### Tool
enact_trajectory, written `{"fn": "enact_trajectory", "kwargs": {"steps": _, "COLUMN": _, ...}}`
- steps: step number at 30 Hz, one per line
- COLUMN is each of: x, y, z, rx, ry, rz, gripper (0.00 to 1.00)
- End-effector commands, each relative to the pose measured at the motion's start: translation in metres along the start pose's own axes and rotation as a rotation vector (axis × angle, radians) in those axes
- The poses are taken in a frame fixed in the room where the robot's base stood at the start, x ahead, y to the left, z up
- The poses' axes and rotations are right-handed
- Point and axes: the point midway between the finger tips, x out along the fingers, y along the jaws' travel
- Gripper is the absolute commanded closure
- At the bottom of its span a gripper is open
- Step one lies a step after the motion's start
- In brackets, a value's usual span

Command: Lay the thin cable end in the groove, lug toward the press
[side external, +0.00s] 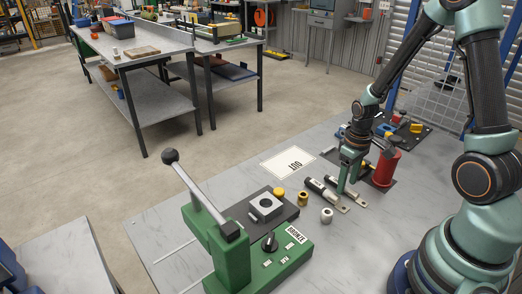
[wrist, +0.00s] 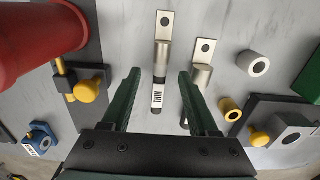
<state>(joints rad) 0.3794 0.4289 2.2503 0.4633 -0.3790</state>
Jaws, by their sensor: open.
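The thin cable end (wrist: 157,97), with a white THIN label and a flat holed metal lug (wrist: 164,25), lies on the grey bench. It also shows in the side view (side external: 349,194), just below my gripper (side external: 347,185). In the wrist view my gripper (wrist: 157,90) is open, its green fingers on either side of the thin cable end, not closed on it. A thicker cable end (side external: 322,192) lies beside it; in the wrist view its lug (wrist: 204,50) shows, with the rest partly behind the right finger. The green lever press (side external: 235,245) stands at the front. I cannot make out the groove.
A red cylinder (side external: 385,168) stands close to my gripper. A brass ring (side external: 303,198) and grey ring (side external: 327,215) sit between the cable ends and a block (side external: 266,206) on a dark plate. A white OUT card (side external: 289,162) lies on clear bench behind.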

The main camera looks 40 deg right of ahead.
Motion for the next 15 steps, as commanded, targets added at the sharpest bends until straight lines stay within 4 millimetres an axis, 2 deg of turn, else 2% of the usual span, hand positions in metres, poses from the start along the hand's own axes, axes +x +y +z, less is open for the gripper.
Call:
{"fn": "enact_trajectory", "kwargs": {"steps": 4, "x": 0.0112, "y": -0.0002, "z": -0.0001, "rx": 0.000, "ry": -0.001, "rz": 0.000, "gripper": 0.40}}
{"fn": "enact_trajectory", "kwargs": {"steps": 12, "x": 0.0126, "y": -0.0001, "z": -0.0005, "rx": 0.000, "ry": 0.001, "rz": 0.000, "gripper": 0.40}}
{"fn": "enact_trajectory", "kwargs": {"steps": 13, "x": 0.0125, "y": -0.0001, "z": -0.0005, "rx": 0.000, "ry": 0.001, "rz": 0.000, "gripper": 0.47}}
{"fn": "enact_trajectory", "kwargs": {"steps": 15, "x": 0.0125, "y": -0.0001, "z": -0.0005, "rx": 0.000, "ry": 0.001, "rz": 0.000, "gripper": 0.74}}
